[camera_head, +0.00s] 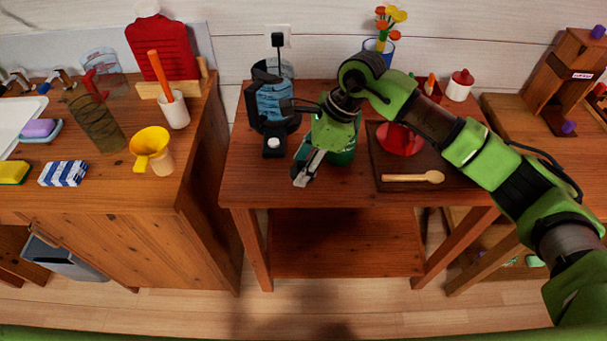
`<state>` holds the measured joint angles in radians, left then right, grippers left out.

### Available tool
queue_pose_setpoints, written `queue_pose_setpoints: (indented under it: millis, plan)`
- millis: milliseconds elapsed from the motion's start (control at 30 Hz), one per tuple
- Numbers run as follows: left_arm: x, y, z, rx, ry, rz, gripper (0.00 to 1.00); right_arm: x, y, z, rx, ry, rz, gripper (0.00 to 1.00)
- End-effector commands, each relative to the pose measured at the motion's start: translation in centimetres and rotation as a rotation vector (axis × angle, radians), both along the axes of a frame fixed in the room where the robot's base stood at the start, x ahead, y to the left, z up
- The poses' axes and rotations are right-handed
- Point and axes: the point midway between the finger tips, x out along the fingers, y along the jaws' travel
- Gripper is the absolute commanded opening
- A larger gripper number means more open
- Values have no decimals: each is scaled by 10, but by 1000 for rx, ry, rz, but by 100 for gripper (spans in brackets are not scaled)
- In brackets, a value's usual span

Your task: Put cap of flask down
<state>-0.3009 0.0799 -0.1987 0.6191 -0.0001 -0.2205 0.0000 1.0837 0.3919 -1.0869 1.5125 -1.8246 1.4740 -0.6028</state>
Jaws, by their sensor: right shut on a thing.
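The green flask (343,156) stands on the middle wooden table (255,180), partly hidden behind my right gripper. My right gripper (304,172) comes in from the right and points down and to the left, in front of the flask. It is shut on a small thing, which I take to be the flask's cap. The fingers mostly hide the cap, so its shape and its height above the table are hard to tell. My left gripper is not in view.
A black and blue appliance (270,100) stands left of my gripper. To the right, a dark board (395,168) holds a red bowl (400,140) and a wooden spoon (413,178). The table's front left is clear. A gap separates it from the left counter (115,195).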

Motion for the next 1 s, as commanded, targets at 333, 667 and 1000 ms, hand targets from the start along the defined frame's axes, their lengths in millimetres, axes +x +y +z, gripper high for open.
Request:
queue_pose_setpoints:
  millis: [333,667,1000]
  plan:
    - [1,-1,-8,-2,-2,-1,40,0,0,-30,1,1,-1,24]
    - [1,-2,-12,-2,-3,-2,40,-1,0,-33,0,1,-1,59]
    - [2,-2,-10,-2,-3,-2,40,-1,-1,-32,0,1,-1,59]
